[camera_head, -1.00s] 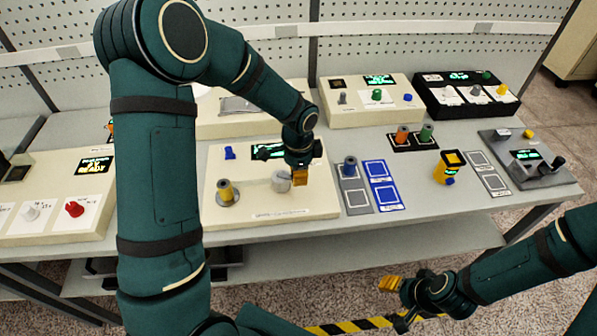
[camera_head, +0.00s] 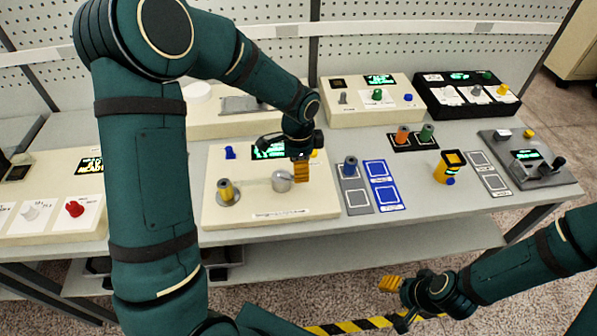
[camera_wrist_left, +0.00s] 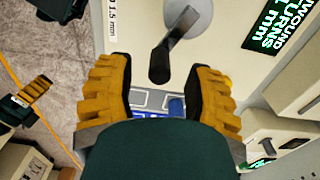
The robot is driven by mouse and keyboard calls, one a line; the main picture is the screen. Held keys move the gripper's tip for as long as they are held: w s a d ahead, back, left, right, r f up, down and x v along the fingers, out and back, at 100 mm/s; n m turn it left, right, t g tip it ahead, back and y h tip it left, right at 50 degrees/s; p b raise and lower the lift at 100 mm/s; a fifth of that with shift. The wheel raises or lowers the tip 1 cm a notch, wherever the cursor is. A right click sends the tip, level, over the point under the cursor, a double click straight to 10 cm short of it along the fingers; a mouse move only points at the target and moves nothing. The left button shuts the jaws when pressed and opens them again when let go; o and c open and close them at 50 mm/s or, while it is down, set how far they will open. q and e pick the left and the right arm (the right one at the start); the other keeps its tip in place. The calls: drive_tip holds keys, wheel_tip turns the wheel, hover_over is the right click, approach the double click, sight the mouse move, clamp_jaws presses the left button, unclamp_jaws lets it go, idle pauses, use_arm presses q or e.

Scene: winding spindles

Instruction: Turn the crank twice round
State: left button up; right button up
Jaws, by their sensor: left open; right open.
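The winder is a cream box (camera_head: 240,200) in the middle of the bench. Its crank (camera_head: 282,181) shows as a pale grey round hub in the head view. In the left wrist view the crank (camera_wrist_left: 172,48) has a grey disc and a dark arm ending in a round knob. My left gripper (camera_head: 301,172) is just right of the hub, pointing down. In the wrist view its yellow fingers stand apart, with the knob between their tips and a gap on both sides. My right gripper (camera_head: 392,290) is open and empty in front of the bench.
A yellow spool (camera_head: 227,192) stands on the winder's left, with a blue part (camera_head: 230,152) behind it. A green-lit display (camera_head: 268,150) is at the back. A blue-topped spool (camera_head: 350,167) and blue-framed pads (camera_head: 382,182) lie to the right.

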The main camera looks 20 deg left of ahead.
use_arm(q)
wheel_tip(320, 180, up, 9)
drive_tip(key=shift+f, duration=0.1)
idle(1.7)
